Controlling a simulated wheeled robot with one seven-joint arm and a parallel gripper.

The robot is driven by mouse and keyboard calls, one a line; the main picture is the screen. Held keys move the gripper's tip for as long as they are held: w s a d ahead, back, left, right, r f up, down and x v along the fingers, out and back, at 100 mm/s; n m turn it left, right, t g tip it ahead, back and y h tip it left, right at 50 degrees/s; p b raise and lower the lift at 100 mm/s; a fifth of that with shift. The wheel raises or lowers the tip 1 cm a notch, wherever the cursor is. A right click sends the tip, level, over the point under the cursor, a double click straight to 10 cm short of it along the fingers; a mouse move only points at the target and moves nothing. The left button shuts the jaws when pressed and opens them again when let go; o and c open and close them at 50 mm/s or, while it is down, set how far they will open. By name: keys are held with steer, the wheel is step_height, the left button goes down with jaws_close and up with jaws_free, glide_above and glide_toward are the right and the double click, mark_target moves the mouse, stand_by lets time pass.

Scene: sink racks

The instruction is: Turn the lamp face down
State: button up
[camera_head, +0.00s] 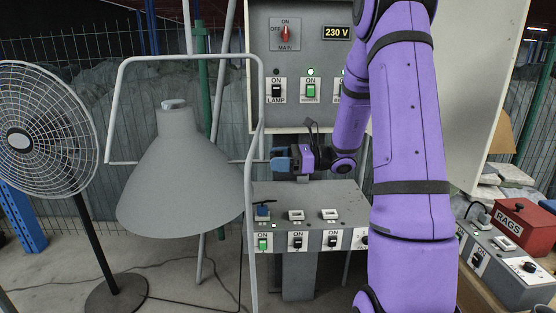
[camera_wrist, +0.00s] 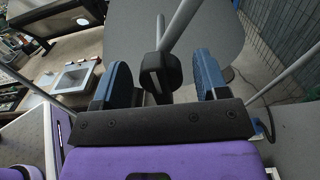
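The lamp has a large grey cone shade (camera_head: 180,180), with its narrow end up and its wide rim low in the head view. The shade also fills the upper middle of the wrist view (camera_wrist: 220,30). A thin grey rod runs from the shade to a black handle-like end piece (camera_wrist: 160,72). My gripper (camera_head: 280,160) is right of the shade in the head view. In the wrist view its two blue fingers (camera_wrist: 161,64) stand apart on either side of the black piece, with gaps on both sides. The head view does not show the black piece clearly.
A grey tubular frame (camera_head: 258,110) surrounds the lamp. A fan (camera_head: 40,130) stands at left. A switch panel (camera_head: 310,60) is behind, and a switch console (camera_head: 335,205) lies below my gripper. A red rags box (camera_head: 522,224) is at right.

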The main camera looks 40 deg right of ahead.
steer(key=v, duration=1)
steer(key=shift+s+d, duration=0.3)
steer(key=s+a+r+n+g+h, duration=0.1)
steer(key=s+a+r+n+g, duration=0.1)
steer(key=a+n+g, duration=0.3)
steer(key=s+a+r+n+g+h, duration=0.1)
steer(key=s+a+r+n+h, duration=0.1)
steer(key=a, duration=0.4)
steer(key=s+a+r+n+g+h, duration=0.1)
steer(key=s+a+r+n+g, duration=0.1)
steer(key=s+a+n+g, duration=0.3)
steer(key=s+a+r+n+t+h, duration=0.5)
steer(key=s+a+n+t+h, duration=0.1)
steer(key=s+n+h, duration=0.5)
steer(key=shift+a+n, duration=0.25)
steer(key=shift+n, duration=0.75)
